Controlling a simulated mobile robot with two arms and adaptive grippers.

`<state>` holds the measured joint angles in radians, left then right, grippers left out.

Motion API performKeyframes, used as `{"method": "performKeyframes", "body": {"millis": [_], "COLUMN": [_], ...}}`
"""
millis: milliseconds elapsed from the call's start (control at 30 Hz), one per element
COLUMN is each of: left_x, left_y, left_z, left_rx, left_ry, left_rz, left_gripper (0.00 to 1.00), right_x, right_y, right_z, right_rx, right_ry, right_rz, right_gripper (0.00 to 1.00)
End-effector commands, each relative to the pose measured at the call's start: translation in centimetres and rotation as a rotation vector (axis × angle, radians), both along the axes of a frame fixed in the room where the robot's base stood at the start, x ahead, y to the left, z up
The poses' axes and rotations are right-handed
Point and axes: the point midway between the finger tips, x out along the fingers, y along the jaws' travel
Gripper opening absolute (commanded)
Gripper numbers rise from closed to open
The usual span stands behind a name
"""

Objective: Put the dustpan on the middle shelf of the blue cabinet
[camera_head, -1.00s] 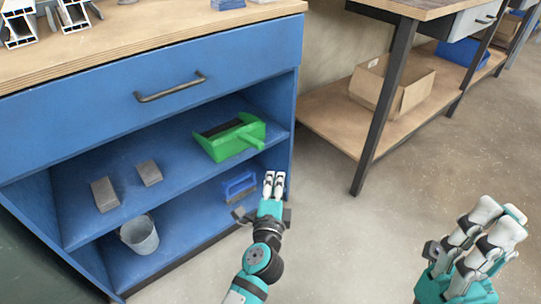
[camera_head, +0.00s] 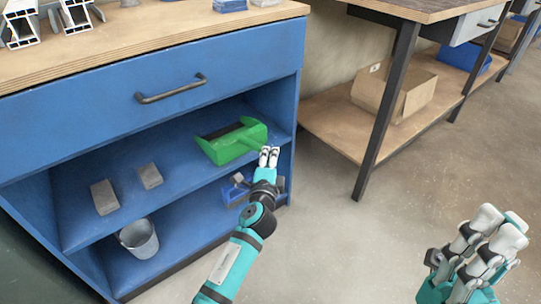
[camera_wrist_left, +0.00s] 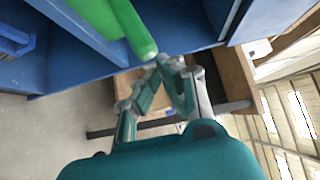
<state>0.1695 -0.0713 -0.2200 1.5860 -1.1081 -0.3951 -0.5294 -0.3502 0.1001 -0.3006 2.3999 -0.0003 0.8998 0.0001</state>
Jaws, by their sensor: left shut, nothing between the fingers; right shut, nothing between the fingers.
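The green dustpan (camera_head: 232,142) lies on the middle shelf (camera_head: 170,196) of the blue cabinet (camera_head: 110,122), towards its right end. Its dark opening faces up and left. My left gripper (camera_head: 269,150) is shut and empty at the front edge of that shelf, close to the dustpan's handle and hiding part of it. In the left wrist view the green handle (camera_wrist_left: 134,30) ends just beyond the shut left fingertips (camera_wrist_left: 168,62); I cannot tell whether they touch. My right gripper (camera_head: 490,222) is shut and empty over the floor at the lower right.
Two grey blocks (camera_head: 105,197) lie on the middle shelf's left part. A workbench leg (camera_head: 388,110) and a cardboard box (camera_head: 393,92) stand right. The floor between is clear.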

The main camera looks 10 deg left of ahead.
Motion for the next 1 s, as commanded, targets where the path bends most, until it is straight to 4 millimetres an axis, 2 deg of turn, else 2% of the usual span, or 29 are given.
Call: {"method": "performKeyframes", "body": {"millis": [167, 400, 500, 1000], "left_x": [0.6, 3.8, 4.6, 4.8], "left_y": [0.8, 4.9, 6.0, 6.3], "left_z": [0.0, 0.0, 0.0, -0.1], "left_rx": [0.004, 0.005, 0.002, 0.000], "left_ry": [0.000, 0.001, 0.001, 0.002], "left_rz": [0.001, 0.002, 0.002, 0.000], "left_gripper": [0.00, 0.00, 0.00, 0.00], "right_x": [0.0, 0.0, 0.0, 0.0], "right_y": [0.0, 0.0, 0.0, 0.0], "right_z": [0.1, 0.3, 0.3, 0.3], "right_rx": [0.000, 0.000, 0.000, 0.000], "right_ry": [0.000, 0.000, 0.000, 0.000], "right_rz": [0.000, 0.000, 0.000, -0.001], "right_gripper": [0.00, 0.00, 0.00, 0.00]}}
